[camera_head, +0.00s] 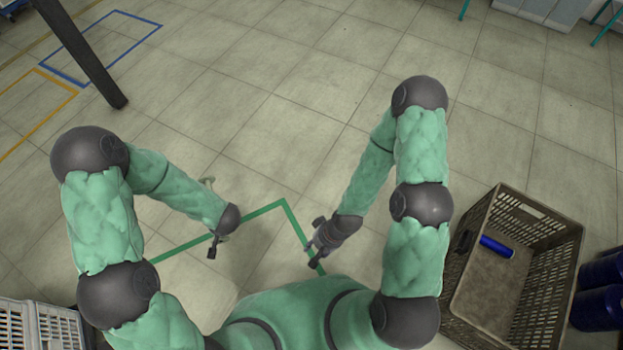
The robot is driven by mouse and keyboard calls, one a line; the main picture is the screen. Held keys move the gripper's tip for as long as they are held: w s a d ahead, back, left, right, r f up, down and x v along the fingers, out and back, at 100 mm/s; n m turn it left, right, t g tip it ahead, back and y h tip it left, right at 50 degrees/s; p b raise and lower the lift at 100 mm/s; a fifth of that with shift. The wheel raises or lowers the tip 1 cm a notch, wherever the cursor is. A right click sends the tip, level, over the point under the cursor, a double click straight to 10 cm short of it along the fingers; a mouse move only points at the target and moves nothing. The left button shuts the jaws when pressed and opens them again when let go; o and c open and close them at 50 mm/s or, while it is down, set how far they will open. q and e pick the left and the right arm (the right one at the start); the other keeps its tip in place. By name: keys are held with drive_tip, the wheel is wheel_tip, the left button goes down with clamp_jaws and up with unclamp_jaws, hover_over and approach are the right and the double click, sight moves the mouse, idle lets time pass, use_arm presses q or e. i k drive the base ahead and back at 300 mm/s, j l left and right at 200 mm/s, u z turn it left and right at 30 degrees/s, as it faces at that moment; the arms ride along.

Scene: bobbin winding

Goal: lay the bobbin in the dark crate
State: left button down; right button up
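A blue cylindrical bobbin (496,247) lies on its side inside the dark crate (459,290), toward the crate's back left part. The crate is grey-brown with slatted walls and stands on the floor at the right. My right gripper (314,240) is left of the crate, well apart from it, over the floor in front of my body. Its fingers look spread, with nothing seen between them. My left gripper (212,250) hangs further left over the floor. It is small and seen edge-on, so its opening is unclear.
A white crate (38,325) is at the lower left. A dark post (85,55) stands at the upper left.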

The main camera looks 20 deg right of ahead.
sight(483, 282)
drive_tip(key=i+z, duration=0.45)
drive_tip(key=i+j+z, duration=0.15)
drive_tip(key=i+z, duration=0.2)
drive_tip(key=z, duration=0.15)
drive_tip(key=i+z, duration=0.15)
drive_tip(key=z, duration=0.3)
drive_tip(key=i+z, duration=0.2)
drive_tip(key=z, duration=0.3)
drive_tip(key=i+j+z, duration=0.1)
drive_tip(key=z, duration=0.35)
drive_tip(key=i+j+z, duration=0.15)
drive_tip(key=z, duration=0.3)
drive_tip(key=i+z, duration=0.15)
drive_tip(key=z, duration=0.3)
drive_tip(key=i+j+z, duration=0.1)
drive_tip(key=z, duration=0.4)
drive_tip(key=i+j+z, duration=0.1)
drive_tip(key=z, duration=0.35)
drive_tip(key=i+j+z, duration=0.1)
drive_tip(key=z, duration=0.35)
drive_tip(key=i+j+z, duration=0.2)
drive_tip(key=z, duration=0.25)
drive_tip(key=i+j+z, duration=0.1)
drive_tip(key=j+z, duration=0.3)
